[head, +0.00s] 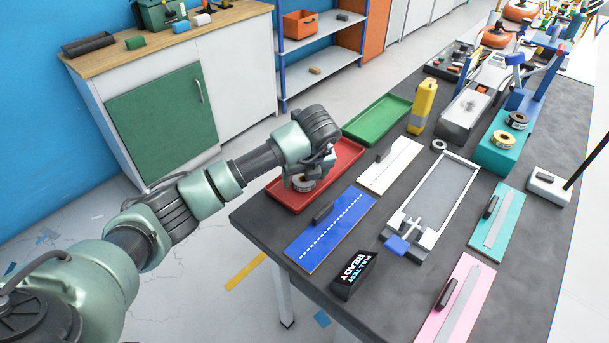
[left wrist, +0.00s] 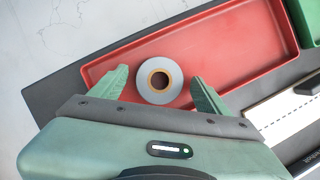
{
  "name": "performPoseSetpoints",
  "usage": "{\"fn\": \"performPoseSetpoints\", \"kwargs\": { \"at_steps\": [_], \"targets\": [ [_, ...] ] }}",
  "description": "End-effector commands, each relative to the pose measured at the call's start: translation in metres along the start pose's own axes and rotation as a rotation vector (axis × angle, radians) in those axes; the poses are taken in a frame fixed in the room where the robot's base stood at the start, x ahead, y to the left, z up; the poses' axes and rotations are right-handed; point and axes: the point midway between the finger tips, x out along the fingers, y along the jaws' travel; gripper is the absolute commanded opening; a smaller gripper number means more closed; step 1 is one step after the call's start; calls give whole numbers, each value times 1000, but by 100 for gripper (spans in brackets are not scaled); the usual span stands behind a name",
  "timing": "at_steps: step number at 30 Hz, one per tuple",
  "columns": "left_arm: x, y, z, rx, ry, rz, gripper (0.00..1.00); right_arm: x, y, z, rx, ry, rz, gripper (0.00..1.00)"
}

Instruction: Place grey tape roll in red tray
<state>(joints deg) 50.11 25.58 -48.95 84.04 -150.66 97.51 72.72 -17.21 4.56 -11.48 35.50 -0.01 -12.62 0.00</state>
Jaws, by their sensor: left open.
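The grey tape roll (left wrist: 174,73) lies flat inside the red tray (left wrist: 240,38), seen from above in the left wrist view with its brown core showing. In the head view the roll (head: 299,184) shows partly below my gripper, within the red tray (head: 345,162) at the table's near-left corner. My left gripper (left wrist: 160,82) is open, with one green finger on each side of the roll and a visible gap to both. In the head view the left gripper (head: 312,172) hangs over the tray and hides part of it. My right gripper is not in view.
A green tray (head: 378,120) stands behind the red tray. A blue board (head: 328,232), a white board (head: 391,165) and a black sign block (head: 354,274) lie to the right. A yellow bottle (head: 422,107) stands farther back. Free space is above the tray.

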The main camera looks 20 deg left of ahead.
Motion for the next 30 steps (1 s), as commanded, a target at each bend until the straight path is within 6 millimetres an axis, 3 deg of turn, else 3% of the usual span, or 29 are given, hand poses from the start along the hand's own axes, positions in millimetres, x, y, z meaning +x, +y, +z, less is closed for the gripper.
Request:
{"fn": "performPoseSetpoints", "kwargs": {
  "at_steps": [5,19,24,30],
  "targets": [
    [-13,-1,1,0,-2,-4,76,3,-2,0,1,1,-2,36],
    [-105,0,1,0,-3,-3,76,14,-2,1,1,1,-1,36],
    [-118,0,1,0,-2,-1,76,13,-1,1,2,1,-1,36],
    [-120,0,0,0,0,0,76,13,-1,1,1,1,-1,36]
  ]
}}
